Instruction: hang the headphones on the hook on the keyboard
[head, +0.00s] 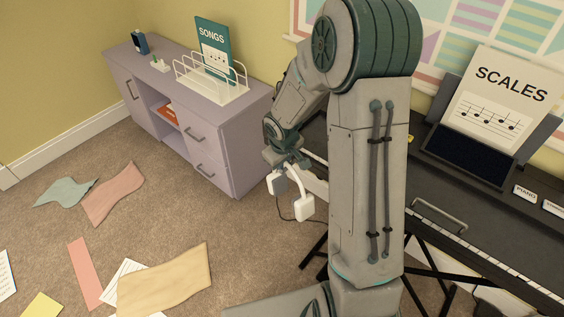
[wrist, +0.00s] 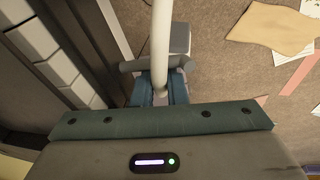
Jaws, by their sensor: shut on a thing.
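The white headphones (head: 303,208) hang from my gripper (head: 287,158) at the left end of the dark keyboard (head: 437,165), over the carpet. My gripper is shut on their band; the ear cups hang below. In the wrist view the pale band (wrist: 160,38) runs up from between the fingers of my gripper (wrist: 160,92), with a grey block beside it. A thin dark cable trails below the cups. A grey bent bar (head: 440,217) stands at the keyboard's front edge; I cannot tell whether it is the hook. My arm hides part of the keyboard.
A lilac cabinet (head: 218,128) with a white rack (head: 211,80) and a songs book (head: 212,46) stands behind my gripper. A scales sheet (head: 497,95) leans above the keyboard. Dark stand legs (head: 316,247) reach the floor. Papers and cloths (head: 165,283) lie on the carpet.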

